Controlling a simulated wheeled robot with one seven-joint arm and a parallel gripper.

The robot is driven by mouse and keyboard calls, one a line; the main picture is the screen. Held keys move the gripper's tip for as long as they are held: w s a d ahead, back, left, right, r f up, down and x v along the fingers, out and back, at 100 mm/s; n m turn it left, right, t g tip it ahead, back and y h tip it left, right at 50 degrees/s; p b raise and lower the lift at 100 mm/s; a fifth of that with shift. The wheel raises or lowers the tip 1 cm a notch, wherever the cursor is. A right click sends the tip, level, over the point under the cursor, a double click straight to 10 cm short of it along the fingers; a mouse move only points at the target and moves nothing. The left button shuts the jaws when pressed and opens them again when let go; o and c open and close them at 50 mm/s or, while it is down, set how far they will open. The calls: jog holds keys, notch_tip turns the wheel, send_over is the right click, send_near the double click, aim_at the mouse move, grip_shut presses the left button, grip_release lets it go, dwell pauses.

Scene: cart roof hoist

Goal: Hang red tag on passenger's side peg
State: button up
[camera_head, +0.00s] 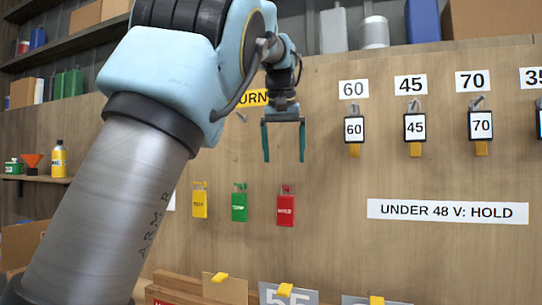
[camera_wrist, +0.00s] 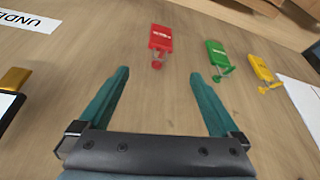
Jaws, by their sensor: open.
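The red tag (camera_head: 286,208) hangs on the upright wooden board, to the right of a green tag (camera_head: 239,205) and a yellow tag (camera_head: 199,203). My gripper (camera_head: 284,156) is open and empty, its fingers pointing down, above the red tag in the head view. In the wrist view, the red tag (camera_wrist: 160,40) lies beyond the gap between my open fingertips (camera_wrist: 158,76), not between them. A small bare peg (camera_head: 242,117) shows just below the yellow sign, left of my gripper. I cannot tell a passenger's side peg from these views.
Several black-framed displays, such as the one reading 60 (camera_head: 353,130), hang on the right of the board. A white sign (camera_head: 447,211) reads "UNDER 48 V: HOLD". My arm hides part of a yellow sign (camera_head: 254,98). Numbered plates (camera_head: 289,293) stand below.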

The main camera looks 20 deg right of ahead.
aim_at(285, 185)
jog(key=x, duration=1)
jog(key=shift+w, duration=0.1)
grip_shut()
dwell(1.1)
jog(key=shift+r+p, duration=0.35)
jog(key=shift+p, duration=0.3)
jog(key=shift+a, duration=0.1)
jog(key=shift+s+a+r+b, duration=0.25)
jog(key=shift+s+a+b, duration=0.4)
jog(key=shift+s, duration=0.3)
jog(key=shift+s+a+r+b, duration=0.3)
jog(key=shift+s+a+b, duration=0.15)
jog(key=shift+s+a, duration=0.4)
jog(key=shift+s, duration=0.15)
